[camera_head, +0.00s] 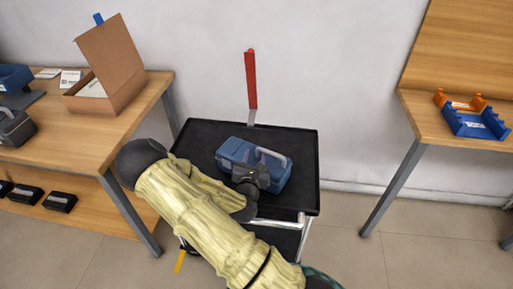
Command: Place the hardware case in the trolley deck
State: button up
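The hardware case (231,152) is a blue box with a light grey handle. In the head view it is over the black trolley deck (300,140), within its raised rim. It appears to rest on the deck, but its underside is hidden. My gripper (262,168) is at the case's front side and handle, covering part of it. The fingers are small and dark here, and I cannot tell whether they are closed on the handle.
A wooden table (118,132) stands at the left with an open cardboard box (110,65). Another wooden table (425,115) at the right holds blue and orange bins (476,122). A red upright piece (251,80) rises behind the deck. Bare deck shows around the case.

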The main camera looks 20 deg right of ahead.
jog(key=shift+v, duration=0.85)
jog(key=shift+r, duration=0.15)
jog(key=o, duration=1.3)
jog(key=shift+o, duration=0.2)
jog(key=f+p+v, duration=0.1)
jog(key=p+v, duration=0.9)
jog(key=v, duration=0.7)
jog(key=shift+s+r+p, duration=0.25)
jog(key=shift+r+p, duration=0.1)
jog(key=shift+p, duration=0.05)
